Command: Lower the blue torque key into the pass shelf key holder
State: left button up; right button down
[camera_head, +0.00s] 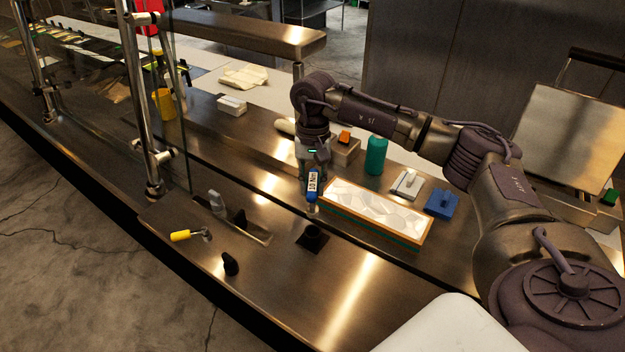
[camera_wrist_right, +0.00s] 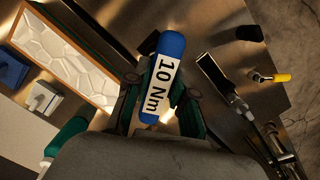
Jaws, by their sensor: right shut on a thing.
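The blue torque key (camera_head: 313,183) has a white "10 Nm" label and hangs roughly upright above the steel counter. It fills the middle of the right wrist view (camera_wrist_right: 160,78). My right gripper (camera_head: 313,165) is shut on it, with a finger on each side. A dark square-based holder with a round socket (camera_head: 312,237) stands on the counter just below the key. The key's lower end is above the socket in the head view; the exact gap is hard to tell. My left gripper is not in view.
A framed white stone-patterned panel (camera_head: 378,212) lies close to the right of the key. A yellow-handled tool (camera_head: 182,235), a black knob (camera_head: 230,264) and a slot with grey and black handles (camera_head: 240,219) are at left. A teal cylinder (camera_head: 376,156) stands behind.

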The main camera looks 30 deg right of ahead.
aim_at(313, 210)
jog(key=shift+w+d+f+b, duration=0.15)
jog(key=shift+f+b, duration=0.2)
jog(key=shift+b, duration=0.1)
notch_tip(313, 210, down, 5)
jog(key=b, duration=0.4)
jog(key=shift+f+b, duration=0.2)
jog(key=shift+b, duration=0.1)
jog(key=shift+f, duration=0.1)
jog(key=shift+f+b, duration=0.15)
jog(key=shift+b, duration=0.3)
jog(key=shift+f+b, duration=2.1)
jog(key=shift+b, duration=0.75)
dwell(2.5)
jog(key=c, duration=0.9)
grip_release()
